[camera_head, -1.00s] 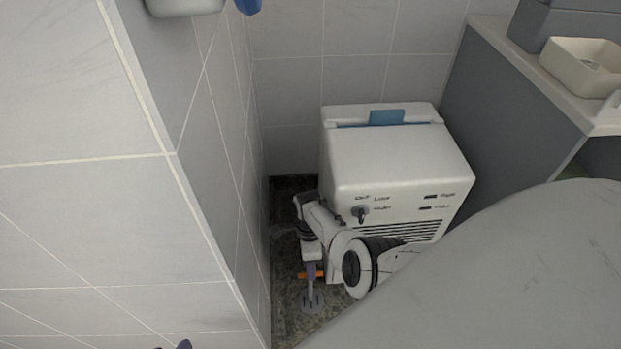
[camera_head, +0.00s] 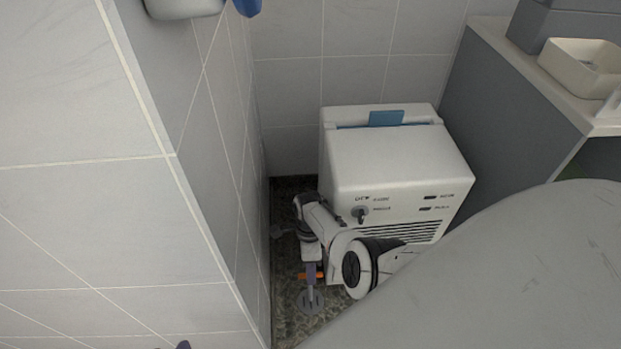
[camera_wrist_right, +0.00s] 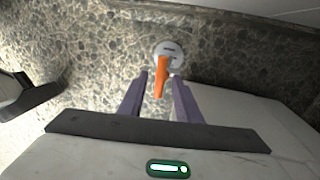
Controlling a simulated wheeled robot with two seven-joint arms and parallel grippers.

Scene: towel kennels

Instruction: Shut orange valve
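The orange valve handle (camera_wrist_right: 161,68) is a narrow lever on a pale round fitting (camera_wrist_right: 168,48) in the right wrist view. My right gripper (camera_wrist_right: 160,75) is open, with one purple-grey finger on each side of the handle. A gap shows between the handle and each finger, so I see no grip. In the head view, my right gripper (camera_head: 311,288) points down low beside the white machine, and a bit of the orange handle (camera_head: 318,275) shows by it. A small dark tip at the bottom edge may be my left gripper (camera_head: 183,345); its fingers cannot be made out.
The white machine (camera_head: 395,155) with a blue tab stands right of my right arm. A tiled wall (camera_head: 215,150) rises close on the left. The speckled floor (camera_head: 287,215) between them is narrow. A counter (camera_head: 490,110) with a basin (camera_head: 575,70) is at the right.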

